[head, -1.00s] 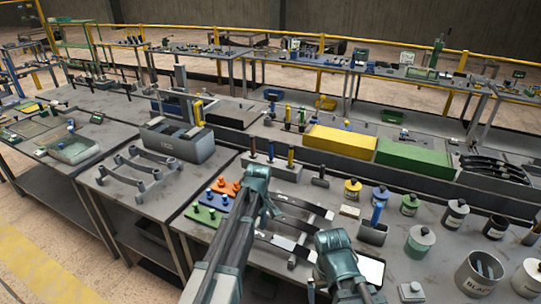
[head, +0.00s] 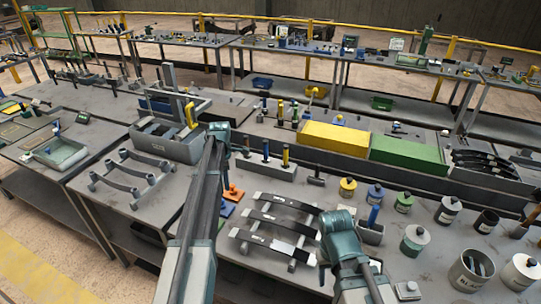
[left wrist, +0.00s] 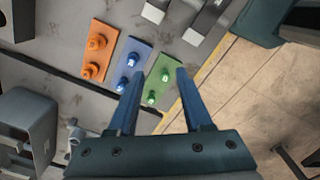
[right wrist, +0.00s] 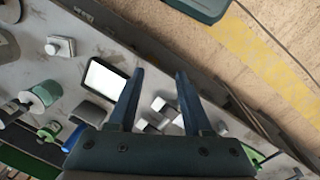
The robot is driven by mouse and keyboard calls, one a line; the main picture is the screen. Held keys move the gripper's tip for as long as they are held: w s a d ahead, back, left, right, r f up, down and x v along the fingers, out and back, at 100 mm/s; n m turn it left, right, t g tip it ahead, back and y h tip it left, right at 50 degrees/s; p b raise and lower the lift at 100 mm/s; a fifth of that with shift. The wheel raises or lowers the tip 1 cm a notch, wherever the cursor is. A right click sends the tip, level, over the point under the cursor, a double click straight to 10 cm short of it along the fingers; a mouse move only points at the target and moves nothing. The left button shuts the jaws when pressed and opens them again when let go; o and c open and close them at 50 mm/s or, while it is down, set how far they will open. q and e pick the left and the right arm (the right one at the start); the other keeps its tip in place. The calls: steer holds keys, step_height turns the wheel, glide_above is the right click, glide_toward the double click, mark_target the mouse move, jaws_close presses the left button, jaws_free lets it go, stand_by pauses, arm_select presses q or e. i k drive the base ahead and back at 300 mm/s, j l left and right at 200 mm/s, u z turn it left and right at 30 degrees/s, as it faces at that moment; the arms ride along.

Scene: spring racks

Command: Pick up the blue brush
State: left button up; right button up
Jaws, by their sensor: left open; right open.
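A blue-handled tool that looks like the brush (head: 373,216) stands upright in a small grey holder (head: 370,235) on the bench, right of centre in the head view. In the right wrist view a blue piece (right wrist: 75,138) beside the grey holder may be the same tool. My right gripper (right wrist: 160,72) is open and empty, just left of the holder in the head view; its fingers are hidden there. My left gripper (left wrist: 160,73) is open and empty, over the bench near the coloured peg plates, far from the brush.
Several paint cans (head: 415,239) stand right of the holder. A rack with dark curved springs (head: 277,222) lies between my arms. A white tablet (right wrist: 103,80) lies near the holder. Yellow (head: 335,138) and green (head: 408,153) bins stand behind. Orange (left wrist: 98,48), blue (left wrist: 130,65) and green (left wrist: 160,80) peg plates sit below the left gripper.

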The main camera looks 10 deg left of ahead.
mark_target(265, 160)
steer(key=i+j+z, duration=0.3)
steer(key=j, duration=0.3)
steer(key=i+j+z, duration=0.3)
steer(key=j, duration=0.35)
steer(key=i+j+z, duration=0.2)
steer(key=j, duration=0.15)
steer(key=k, duration=0.05)
